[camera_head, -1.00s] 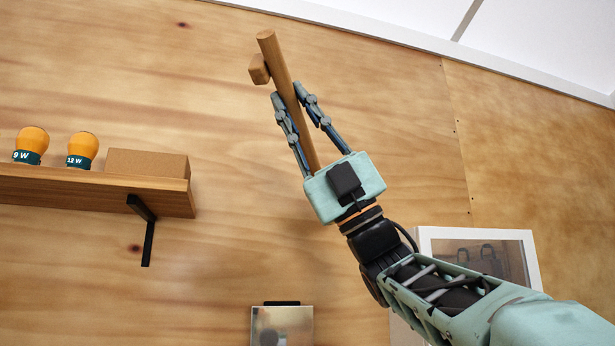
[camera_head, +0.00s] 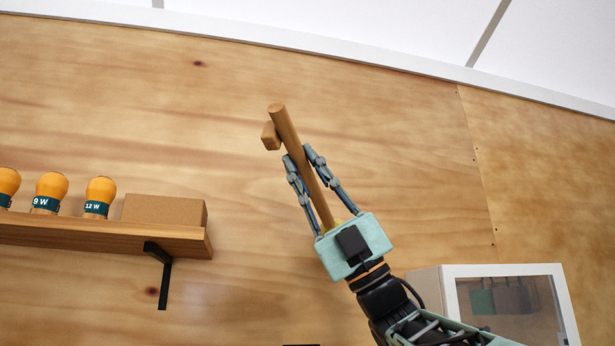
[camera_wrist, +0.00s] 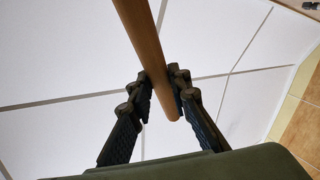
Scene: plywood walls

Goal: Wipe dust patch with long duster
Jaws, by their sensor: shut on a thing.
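My gripper (camera_head: 306,166) is shut on a long wooden handle (camera_head: 285,124), which I take to be the duster's. The handle is tilted, its top end leaning up and left past the fingertips. A small wooden block (camera_head: 270,136) shows beside the handle near its top. A bit of yellow shows at the handle's lower end by the palm; most of that end is hidden behind my gripper. In the wrist view the handle (camera_wrist: 148,48) runs between the two fingers against the ceiling. I cannot make out a dust patch.
A wooden shelf (camera_head: 105,236) on a black bracket (camera_head: 163,275) is at left, holding orange bulbs (camera_head: 50,188) and a brown box (camera_head: 165,210). A white-framed cabinet (camera_head: 510,305) is at lower right. The plywood wall above is clear up to the ceiling (camera_head: 400,30).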

